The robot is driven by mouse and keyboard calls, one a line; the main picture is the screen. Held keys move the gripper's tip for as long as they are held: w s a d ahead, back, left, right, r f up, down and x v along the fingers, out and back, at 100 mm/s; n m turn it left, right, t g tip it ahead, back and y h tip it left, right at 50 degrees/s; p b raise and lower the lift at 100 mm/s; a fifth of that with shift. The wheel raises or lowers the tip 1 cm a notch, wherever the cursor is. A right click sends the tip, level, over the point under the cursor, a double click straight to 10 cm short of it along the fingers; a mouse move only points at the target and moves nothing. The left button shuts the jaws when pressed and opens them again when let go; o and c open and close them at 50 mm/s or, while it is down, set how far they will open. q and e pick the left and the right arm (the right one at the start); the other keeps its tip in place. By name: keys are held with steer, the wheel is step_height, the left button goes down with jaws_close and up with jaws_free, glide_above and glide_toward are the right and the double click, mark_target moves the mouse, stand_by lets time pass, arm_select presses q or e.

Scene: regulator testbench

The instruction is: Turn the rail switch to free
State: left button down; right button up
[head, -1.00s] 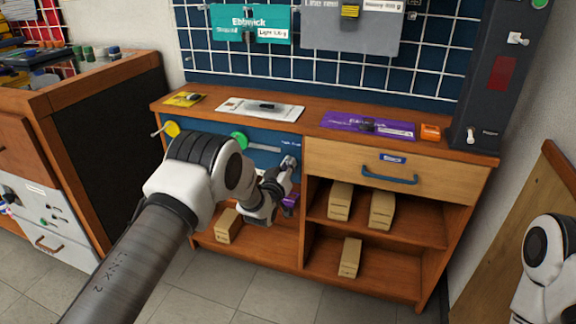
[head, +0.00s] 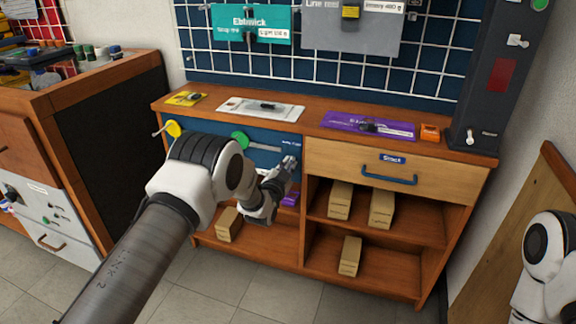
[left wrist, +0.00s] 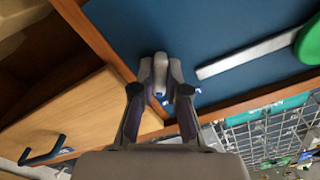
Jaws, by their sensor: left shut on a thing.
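The rail switch (left wrist: 160,72) is a small grey knob on the blue panel (left wrist: 195,45), near the panel's wooden side edge. My left gripper (left wrist: 160,88) is shut on it, one finger on each side in the left wrist view. In the head view my left gripper (head: 289,166) is at the right end of the blue panel (head: 210,139), under a small label (head: 290,145) too small to read. The gripper hides most of the switch there. My right arm shows at the right edge; its gripper is out of view.
A green round knob with a pale bar (head: 240,140) and a yellow knob (head: 173,128) are on the panel's left. A drawer with a blue handle (head: 389,175) is to the right. Boxes (head: 340,201) stand on the shelves below. The bench top (head: 312,128) overhangs the panel.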

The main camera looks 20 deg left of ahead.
arm_select(q)
steer(key=shift+m, duration=1.3)
steer(key=c, duration=1.2)
jaws_free()
steer(key=s, duration=1.2)
steer(key=shift+a, duration=0.2)
